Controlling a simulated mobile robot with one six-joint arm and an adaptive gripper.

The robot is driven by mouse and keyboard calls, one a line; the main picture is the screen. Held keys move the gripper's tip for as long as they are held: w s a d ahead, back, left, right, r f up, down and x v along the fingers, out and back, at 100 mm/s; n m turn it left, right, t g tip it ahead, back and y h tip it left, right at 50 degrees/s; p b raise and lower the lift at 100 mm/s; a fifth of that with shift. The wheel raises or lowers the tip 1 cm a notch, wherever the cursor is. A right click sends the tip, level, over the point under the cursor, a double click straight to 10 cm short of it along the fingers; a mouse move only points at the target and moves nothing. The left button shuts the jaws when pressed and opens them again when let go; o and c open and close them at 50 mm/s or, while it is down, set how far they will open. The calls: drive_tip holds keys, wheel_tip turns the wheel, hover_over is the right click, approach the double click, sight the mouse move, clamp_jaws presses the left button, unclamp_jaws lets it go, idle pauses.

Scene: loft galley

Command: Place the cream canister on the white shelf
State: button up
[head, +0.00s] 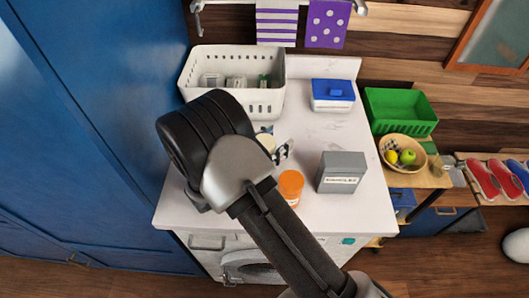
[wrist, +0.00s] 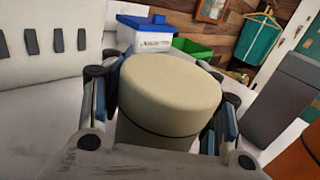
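The cream canister (wrist: 170,95) is a round, pale container with a thin dark line below its lid. It stands between the fingers of my gripper (wrist: 162,112) in the wrist view, one finger on each side and close to its wall. I cannot tell whether both fingers press on it. Its base is hidden. In the head view the canister (head: 266,141) shows partly behind my arm, beside my gripper (head: 281,151), over the white counter (head: 325,128). I cannot make out a separate white shelf in either view.
An orange jar (head: 291,184) and a grey box (head: 342,172) stand near on the counter. A white basket (head: 263,102) and a blue-lidded box (head: 332,95) are at the back. A green crate (head: 400,110) and a fruit bowl (head: 402,151) are to the right.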

drive_tip(key=c, duration=1)
drive_tip(key=shift+c, duration=0.5)
